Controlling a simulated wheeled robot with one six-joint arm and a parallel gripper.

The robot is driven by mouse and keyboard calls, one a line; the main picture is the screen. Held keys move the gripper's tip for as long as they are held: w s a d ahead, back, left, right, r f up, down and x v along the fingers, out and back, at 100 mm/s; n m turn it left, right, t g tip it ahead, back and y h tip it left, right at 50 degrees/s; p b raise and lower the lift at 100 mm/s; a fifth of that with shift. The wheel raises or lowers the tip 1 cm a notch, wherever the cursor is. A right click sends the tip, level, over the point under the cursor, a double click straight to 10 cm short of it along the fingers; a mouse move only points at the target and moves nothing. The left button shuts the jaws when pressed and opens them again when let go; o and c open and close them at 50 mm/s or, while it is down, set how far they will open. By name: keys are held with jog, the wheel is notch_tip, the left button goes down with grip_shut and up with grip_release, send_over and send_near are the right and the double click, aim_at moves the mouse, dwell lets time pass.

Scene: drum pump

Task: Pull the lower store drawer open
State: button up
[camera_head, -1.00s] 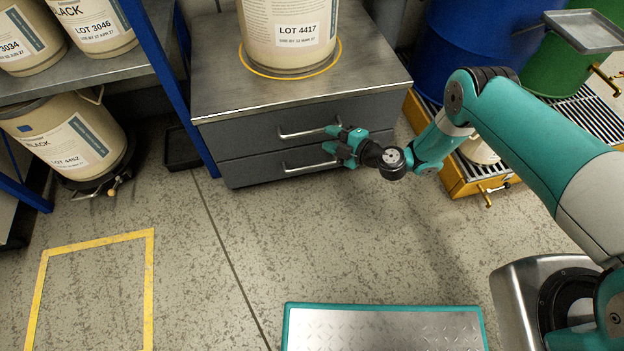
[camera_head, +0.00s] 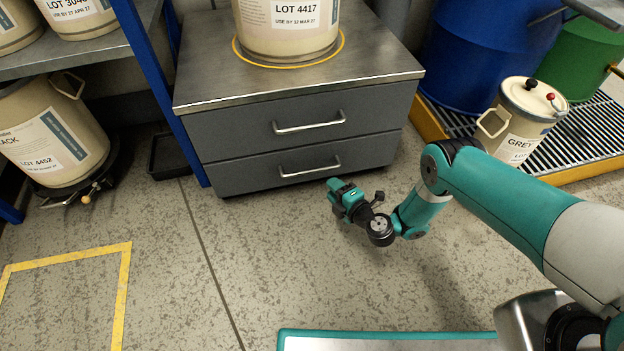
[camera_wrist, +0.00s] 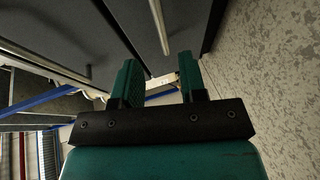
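The grey cabinet has two drawers, both shut. The lower drawer (camera_head: 240,177) has a silver bar handle (camera_head: 310,170), clear of my gripper in the head view. The upper drawer (camera_head: 230,135) with its own bar handle (camera_head: 310,127) is above it. My gripper (camera_head: 336,190) is open and empty, in front of and a little below the right end of the lower handle in the picture. In the wrist view my gripper's fingers (camera_wrist: 159,72) stand apart with nothing between them. A bar handle (camera_wrist: 160,25) shows ahead of them, probably the lower one.
A LOT 4417 drum (camera_head: 290,30) stands on the cabinet top (camera_head: 385,65). A blue rack post (camera_head: 160,85) is close on the cabinet's left. A cream drum (camera_head: 522,120) stands on the yellow-edged grating (camera_head: 590,130) at right. The floor before the drawers (camera_head: 270,250) is clear.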

aim_at(313, 172)
jog(key=b+x, duration=0.7)
jog(key=x, duration=0.4)
grip_shut()
